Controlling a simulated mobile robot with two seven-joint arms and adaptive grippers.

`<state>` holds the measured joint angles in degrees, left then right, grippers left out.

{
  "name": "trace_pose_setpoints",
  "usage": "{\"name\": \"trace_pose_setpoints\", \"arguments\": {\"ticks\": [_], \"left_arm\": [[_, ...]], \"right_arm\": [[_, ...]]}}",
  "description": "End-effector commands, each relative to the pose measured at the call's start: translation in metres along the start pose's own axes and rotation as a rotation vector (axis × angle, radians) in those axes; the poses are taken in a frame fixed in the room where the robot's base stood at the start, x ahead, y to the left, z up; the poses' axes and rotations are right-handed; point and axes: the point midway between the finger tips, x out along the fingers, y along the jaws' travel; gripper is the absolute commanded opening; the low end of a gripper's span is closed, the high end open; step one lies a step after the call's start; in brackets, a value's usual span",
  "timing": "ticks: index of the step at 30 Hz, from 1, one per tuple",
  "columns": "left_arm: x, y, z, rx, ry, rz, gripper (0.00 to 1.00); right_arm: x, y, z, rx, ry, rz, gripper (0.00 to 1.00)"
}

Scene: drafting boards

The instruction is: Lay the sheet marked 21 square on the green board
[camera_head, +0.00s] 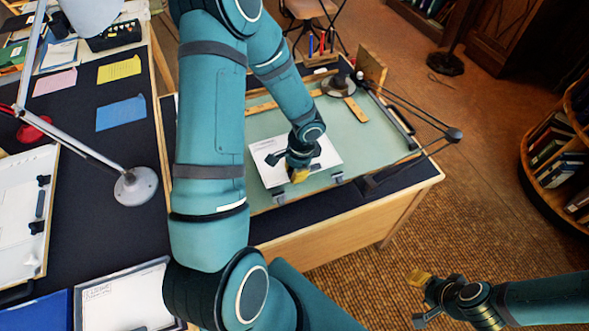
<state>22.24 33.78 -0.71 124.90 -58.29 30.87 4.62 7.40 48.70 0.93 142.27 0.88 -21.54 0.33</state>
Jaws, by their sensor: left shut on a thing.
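The green board (375,142) lies on the far desk, right of centre. My left arm covers the board's left part. My right gripper (420,299) is open and empty over the floor at the lower right, well away from the board.
A wooden strip (355,110) and a lamp base (338,85) are at the board's back. A dark lamp arm (425,118) reaches over its right side. Clips (336,178) sit at its front edge. Another lamp (135,186) and coloured papers stand on the left desk.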

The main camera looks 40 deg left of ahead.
Motion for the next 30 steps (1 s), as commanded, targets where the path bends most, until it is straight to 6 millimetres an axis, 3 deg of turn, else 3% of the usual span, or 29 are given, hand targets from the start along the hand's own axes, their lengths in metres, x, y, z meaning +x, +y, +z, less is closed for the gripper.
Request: {"name": "trace_pose_setpoints", "arguments": {"ticks": [9, 18, 30], "left_arm": [[0.031, 0.001, -0.005, 0.001, 0.0, 0.0, 0.0], [0.036, 0.018, -0.005, 0.001, 0.0, 0.0, 0.0], [0.035, 0.02, -0.005, 0.001, 0.0, 0.0, 0.0]], "right_arm": [[0.021, 0.008, 0.008, -0.005, -0.015, -0.001, 0.47], [0.035, 0.013, 0.017, -0.01, -0.032, -0.003, 0.47], [0.036, 0.013, 0.018, -0.011, -0.034, -0.003, 0.47]]}}
